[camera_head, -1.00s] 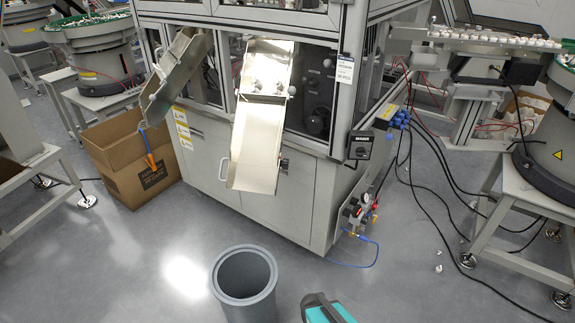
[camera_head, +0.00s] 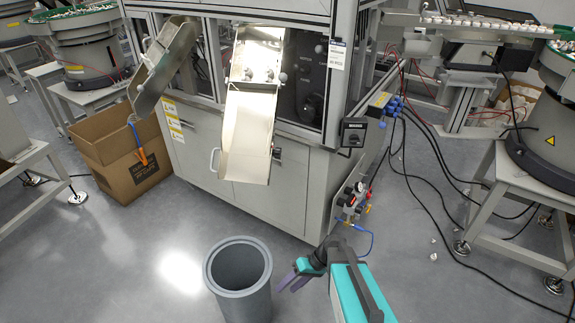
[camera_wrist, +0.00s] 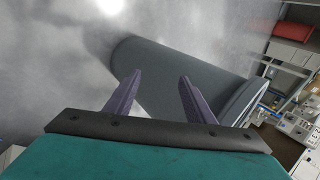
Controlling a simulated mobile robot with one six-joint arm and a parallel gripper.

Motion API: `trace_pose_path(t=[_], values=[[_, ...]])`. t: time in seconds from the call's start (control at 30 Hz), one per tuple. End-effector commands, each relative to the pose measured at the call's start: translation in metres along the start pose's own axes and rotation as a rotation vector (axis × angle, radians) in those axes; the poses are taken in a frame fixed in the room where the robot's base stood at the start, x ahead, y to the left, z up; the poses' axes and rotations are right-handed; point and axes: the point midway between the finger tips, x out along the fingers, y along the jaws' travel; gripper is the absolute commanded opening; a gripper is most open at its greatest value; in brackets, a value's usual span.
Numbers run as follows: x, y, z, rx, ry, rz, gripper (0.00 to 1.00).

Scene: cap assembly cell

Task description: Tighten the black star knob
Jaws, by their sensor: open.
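I cannot clearly pick out a black star knob. Several small round knobs (camera_head: 269,75) show across the upper part of the metal chute (camera_head: 246,135) in the head view, but they look greyish and are too small to tell their shape. A black box with a dial (camera_head: 354,132) is on the machine's corner post. My gripper (camera_head: 287,284) is low, just right of the grey bin and well below the chute. In the wrist view its two purple fingers (camera_wrist: 160,77) stand apart with nothing between them. No knob shows in that view.
The grey bin (camera_head: 239,289) stands on the floor close beside my gripper; it also shows behind the fingers in the wrist view (camera_wrist: 150,60). A cardboard box (camera_head: 122,165) is at left. Cables and an air valve unit (camera_head: 350,197) are right of the cabinet. Floor between is clear.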

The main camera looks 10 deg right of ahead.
Motion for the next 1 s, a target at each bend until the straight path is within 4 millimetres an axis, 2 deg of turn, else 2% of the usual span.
trace_pose_path(t=[0.03,0.23,0.47,0.63,0.87,1.0], values=[[-0.006,0.001,-0.013,-0.019,0.028,-0.019,0.49],[-0.028,-0.004,-0.049,-0.092,0.124,-0.087,0.49],[-0.050,-0.017,-0.074,-0.163,0.209,-0.175,0.49],[-0.073,-0.029,-0.096,-0.234,0.297,-0.255,0.49],[-0.131,-0.049,-0.137,-0.392,0.499,-0.389,0.49],[-0.179,-0.060,-0.160,-0.512,0.654,-0.460,0.49]])
